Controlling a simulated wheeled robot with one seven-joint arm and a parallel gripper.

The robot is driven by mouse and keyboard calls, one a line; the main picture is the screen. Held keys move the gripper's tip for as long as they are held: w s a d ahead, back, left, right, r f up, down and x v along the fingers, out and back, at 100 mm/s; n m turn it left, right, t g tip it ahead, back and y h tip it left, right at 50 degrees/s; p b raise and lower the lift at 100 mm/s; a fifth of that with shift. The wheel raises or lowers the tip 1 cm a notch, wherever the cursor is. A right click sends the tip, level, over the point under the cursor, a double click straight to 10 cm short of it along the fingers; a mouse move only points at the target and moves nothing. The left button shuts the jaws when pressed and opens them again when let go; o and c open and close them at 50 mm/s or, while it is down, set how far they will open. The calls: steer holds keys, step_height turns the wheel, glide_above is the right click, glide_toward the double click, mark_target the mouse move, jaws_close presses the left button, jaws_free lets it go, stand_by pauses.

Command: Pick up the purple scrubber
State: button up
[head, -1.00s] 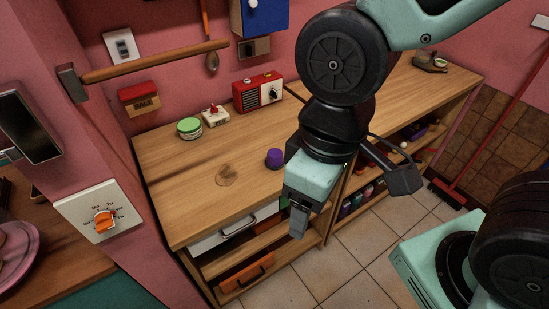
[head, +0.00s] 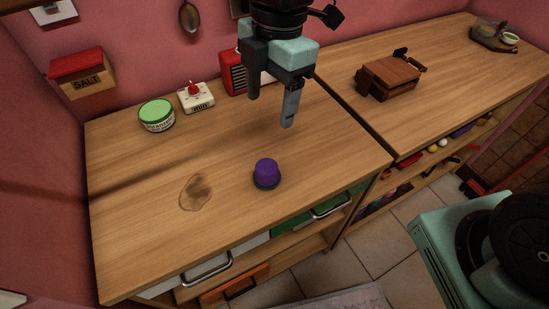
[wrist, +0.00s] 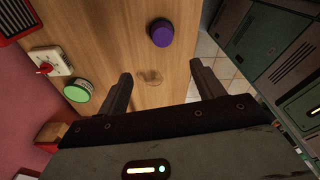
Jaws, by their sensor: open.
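The purple scrubber (head: 266,173) stands upright on the wooden counter, a small purple cap shape on a dark base. My gripper (head: 270,108) is open and empty, pointing down above the counter, behind and above the scrubber in the head view. Nothing touches the scrubber.
A green-lidded tin (head: 157,115), a white device with a red knob (head: 196,97) and a red radio (head: 234,72) line the wall. A wooden box (head: 390,77) stands on the right counter (head: 450,60).

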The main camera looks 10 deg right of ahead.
glide_above(266, 166)
steer(key=f, duration=1.1)
steer(key=shift+w+f+b, duration=0.2)
steer(key=shift+b, duration=0.2)
steer(key=shift+s+f, duration=0.15)
steer(key=shift+f, duration=1.25)
steer(key=shift+s+f, duration=0.15)
steer(key=shift+f, duration=1.2)
steer(key=c, duration=1.2)
steer(key=shift+o, duration=0.2)
steer(key=shift+r, duration=0.15)
step_height(266, 166, up, 10)
steer(key=shift+f+p, duration=0.1)
steer(key=shift+p, duration=0.25)
